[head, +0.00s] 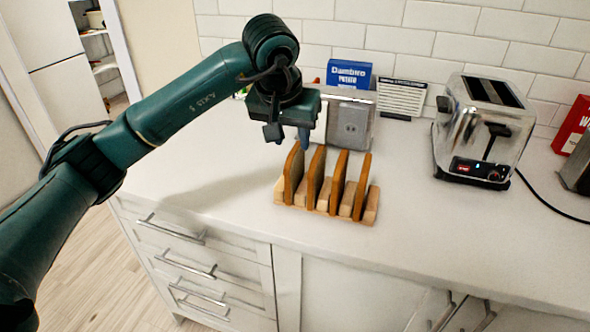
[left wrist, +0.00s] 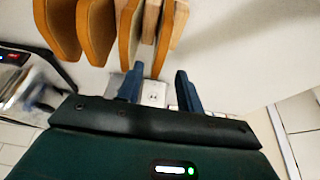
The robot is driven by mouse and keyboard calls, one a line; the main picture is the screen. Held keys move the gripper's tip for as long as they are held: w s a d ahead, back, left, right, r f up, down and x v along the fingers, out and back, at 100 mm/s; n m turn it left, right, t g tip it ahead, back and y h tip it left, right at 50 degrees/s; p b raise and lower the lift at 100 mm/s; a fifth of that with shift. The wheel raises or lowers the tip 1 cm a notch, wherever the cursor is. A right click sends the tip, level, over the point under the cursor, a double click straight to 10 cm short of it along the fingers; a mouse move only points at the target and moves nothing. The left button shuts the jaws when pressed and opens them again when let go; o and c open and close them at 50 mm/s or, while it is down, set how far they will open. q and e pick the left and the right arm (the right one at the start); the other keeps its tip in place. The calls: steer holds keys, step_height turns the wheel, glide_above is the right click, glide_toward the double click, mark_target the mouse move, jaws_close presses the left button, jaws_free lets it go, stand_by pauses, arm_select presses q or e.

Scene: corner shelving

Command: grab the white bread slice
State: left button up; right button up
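Several brown-crusted bread slices (head: 316,176) stand upright in a light wooden rack (head: 372,208) on the white counter. They also show at the top of the left wrist view (left wrist: 97,30). I see mostly their crust sides and edges, so I cannot tell which slice is the white one. My left gripper (head: 288,138) hangs just above and behind the leftmost slice (head: 293,172) in the head view. Its two blue fingers (left wrist: 160,86) are apart with nothing held between them. The fingers appear clear of the slices. My right gripper is out of view.
A chrome toaster (head: 482,135) stands on the right of the counter, its cord trailing right. Behind the rack are a grey socket panel (head: 350,128), a blue box (head: 348,74) and a small sign (head: 402,98). A red box (head: 574,125) is far right. Counter left of the rack is clear.

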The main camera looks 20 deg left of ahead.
mark_target(295, 148)
arm_select(q)
steer(key=x, duration=0.4)
steer(key=shift+w+d+f+p, duration=0.1)
steer(key=shift+f+p, duration=0.1)
steer(key=shift+p, duration=0.1)
steer(key=shift+c, duration=0.3)
jaws_close()
